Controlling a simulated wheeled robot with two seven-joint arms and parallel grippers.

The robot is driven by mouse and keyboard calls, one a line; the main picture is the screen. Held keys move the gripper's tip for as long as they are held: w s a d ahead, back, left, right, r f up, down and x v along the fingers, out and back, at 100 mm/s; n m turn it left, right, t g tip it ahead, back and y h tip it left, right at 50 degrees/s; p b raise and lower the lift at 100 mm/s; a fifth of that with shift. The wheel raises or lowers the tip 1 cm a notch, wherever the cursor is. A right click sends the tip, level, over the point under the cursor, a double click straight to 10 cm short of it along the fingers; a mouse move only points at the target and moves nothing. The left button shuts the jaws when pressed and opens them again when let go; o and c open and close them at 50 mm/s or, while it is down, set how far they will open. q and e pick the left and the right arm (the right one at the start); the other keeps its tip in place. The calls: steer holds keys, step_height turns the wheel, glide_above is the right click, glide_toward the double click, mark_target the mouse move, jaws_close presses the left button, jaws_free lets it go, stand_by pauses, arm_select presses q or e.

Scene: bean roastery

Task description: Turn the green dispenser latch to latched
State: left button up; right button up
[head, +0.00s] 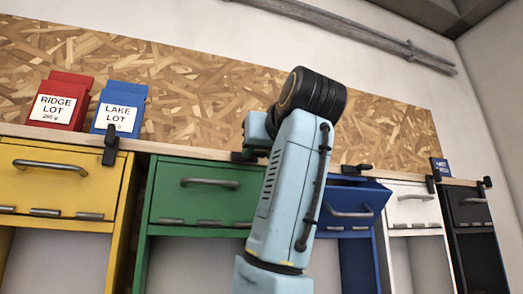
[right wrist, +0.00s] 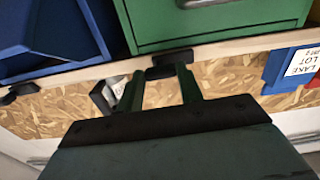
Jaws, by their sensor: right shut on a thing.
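The green dispenser (head: 205,192) hangs under the shelf edge, its front closed, left of my right arm in the head view. Its black latch (head: 242,156) sits at the top right corner, lying sideways along the edge and partly hidden by my arm. In the right wrist view, which is upside down, the latch (right wrist: 170,64) is at my fingertips below the green front (right wrist: 220,25). My right gripper (right wrist: 161,78) is shut on the latch; in the head view the gripper (head: 257,134) is mostly hidden. My left gripper is not in view.
Yellow (head: 60,180), blue (head: 352,205), white (head: 412,208) and black (head: 470,210) dispensers flank it; the blue front tilts out. Red (head: 62,100) and blue (head: 119,107) lot bags stand on the shelf. A chipboard panel (head: 190,85) rises behind.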

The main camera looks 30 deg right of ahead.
steer(key=n+b, duration=0.2)
steer(key=n, duration=0.2)
steer(key=shift+f, duration=0.1)
steer(key=n+b, duration=0.1)
steer(key=n, duration=0.3)
steer(key=n+b, duration=0.1)
steer(key=n, duration=0.8)
steer(key=shift+n, duration=0.4)
stand_by(0.3)
steer(key=o, duration=1)
